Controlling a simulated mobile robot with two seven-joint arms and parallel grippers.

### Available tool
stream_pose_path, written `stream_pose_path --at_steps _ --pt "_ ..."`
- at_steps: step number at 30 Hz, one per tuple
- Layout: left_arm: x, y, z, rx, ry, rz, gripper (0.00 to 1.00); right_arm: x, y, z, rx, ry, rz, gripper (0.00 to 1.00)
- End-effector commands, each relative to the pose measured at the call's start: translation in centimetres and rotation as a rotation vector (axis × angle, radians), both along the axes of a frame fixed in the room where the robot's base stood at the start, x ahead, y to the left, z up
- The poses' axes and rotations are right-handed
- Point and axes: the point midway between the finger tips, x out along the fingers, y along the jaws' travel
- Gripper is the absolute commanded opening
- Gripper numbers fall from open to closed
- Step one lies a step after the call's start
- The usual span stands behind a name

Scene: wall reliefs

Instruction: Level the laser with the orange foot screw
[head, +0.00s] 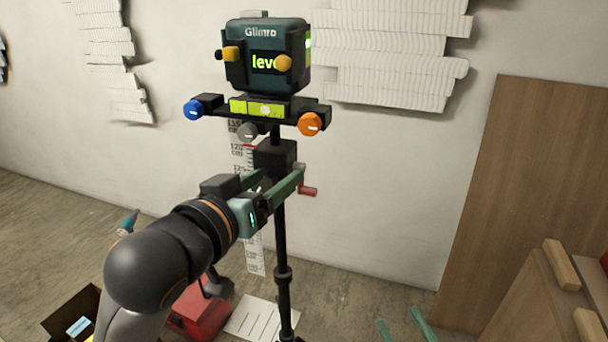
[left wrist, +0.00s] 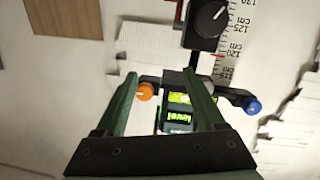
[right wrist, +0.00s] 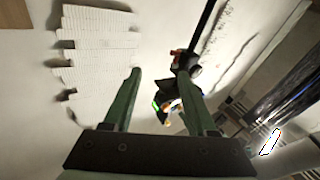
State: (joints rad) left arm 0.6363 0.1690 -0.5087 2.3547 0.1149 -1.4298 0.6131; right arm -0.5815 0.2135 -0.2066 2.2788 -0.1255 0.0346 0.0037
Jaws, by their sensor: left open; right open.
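The dark green laser (head: 268,60) stands on a black tripod (head: 282,250); its display reads "level". Below it are a yellow-green vial (head: 258,107) and the orange foot screw (head: 310,124) at right, with a blue screw (head: 194,110) at left and a grey one (head: 247,131) between. My left gripper (head: 280,178) is open in front of the tripod's upper part, below the orange screw. In the left wrist view the orange screw (left wrist: 145,91) appears beside one finger, not gripped. My right gripper (head: 403,322) is open and empty low at right; its wrist view shows the laser (right wrist: 166,100) beyond its fingers.
A small red crank (head: 308,191) sticks out from the tripod near my left fingers. A measuring scale (head: 255,255) stands behind the tripod. White layered reliefs (head: 390,60) cover the wall. A wooden board (head: 530,170) leans at right. A red box (head: 200,316) lies on the floor.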

Motion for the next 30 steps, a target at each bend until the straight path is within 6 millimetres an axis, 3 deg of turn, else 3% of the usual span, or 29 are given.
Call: stream_pose_path --at_steps 1,9,16,20,30 --pt "-1.0 -0.2 0.7 0.000 -0.047 -0.002 0.71 -0.1 0.2 -0.5 0.000 -0.054 0.010 0.57" --pt "-5.5 -0.3 4.5 -0.001 -0.155 0.019 0.71 -1.3 0.8 2.3 0.002 -0.245 0.042 0.57" --pt "-6.4 -0.3 5.3 0.001 -0.173 0.029 0.71 -1.4 0.8 2.6 0.002 -0.254 0.044 0.57" --pt "-6.1 -0.3 5.5 -0.001 -0.172 0.031 0.71 -0.8 0.7 1.0 0.002 -0.176 0.031 0.57" --pt "-5.4 -0.5 5.6 -0.002 -0.171 0.033 0.71 -0.1 0.2 -6.4 0.003 0.131 -0.011 0.57"
